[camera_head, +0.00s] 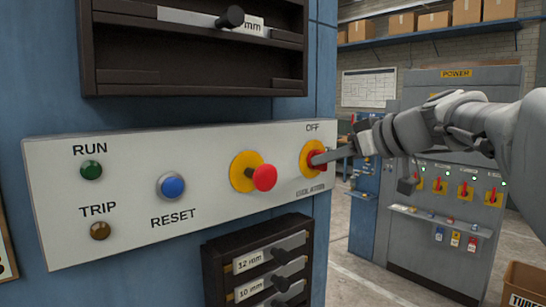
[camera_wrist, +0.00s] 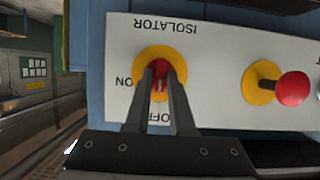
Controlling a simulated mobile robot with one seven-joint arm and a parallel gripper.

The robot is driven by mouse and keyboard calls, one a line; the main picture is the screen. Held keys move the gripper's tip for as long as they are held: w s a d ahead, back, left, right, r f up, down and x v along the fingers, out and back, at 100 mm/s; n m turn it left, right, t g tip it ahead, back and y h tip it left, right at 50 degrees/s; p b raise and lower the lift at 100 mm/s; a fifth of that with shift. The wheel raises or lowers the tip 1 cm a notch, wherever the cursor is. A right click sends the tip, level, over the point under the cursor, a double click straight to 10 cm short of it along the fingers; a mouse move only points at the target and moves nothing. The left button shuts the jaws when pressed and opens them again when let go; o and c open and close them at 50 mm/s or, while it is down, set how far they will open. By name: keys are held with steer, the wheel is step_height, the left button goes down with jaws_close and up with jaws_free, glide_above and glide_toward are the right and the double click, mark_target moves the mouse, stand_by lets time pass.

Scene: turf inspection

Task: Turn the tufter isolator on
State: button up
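The tufter isolator is a red rotary handle on a round yellow plate (camera_head: 307,160), at the right end of the light panel. OFF is printed above it and ISOLATOR below. My gripper (camera_head: 318,158) reaches in from the right and partly covers the handle. In the wrist view, which is upside down, my gripper (camera_wrist: 161,76) has one finger on each side of the red handle (camera_wrist: 160,68). A narrow gap with red in it shows between the fingertips. Whether they press on the handle, I cannot tell. ON stands at the left there and OFF at the bottom, partly covered.
A red mushroom button (camera_head: 264,177) sticks out beside the isolator. A blue reset button (camera_head: 172,187) and two lamps are further left. Dark racks stand above and below the panel (camera_head: 130,240). A grey power cabinet (camera_head: 455,255) with several red switches stands behind, right.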

jaws_close()
steer(key=shift+w+d+f+m+g+y+b, duration=0.2)
steer(key=shift+m+y, duration=1.05)
steer(key=shift+m, duration=1)
steer(key=shift+d+f+m+g+y+b, duration=0.1)
steer(key=shift+m+g+y+b, duration=0.15)
steer(key=shift+m+y, duration=1.45)
steer(key=shift+w+d+f+m+g+y+b, duration=0.2)
steer(key=shift+m+y, duration=0.55)
steer(key=shift+m, duration=2)
steer(key=shift+s+a, duration=0.1)
steer(key=shift+o, duration=2.3)
jaws_free()
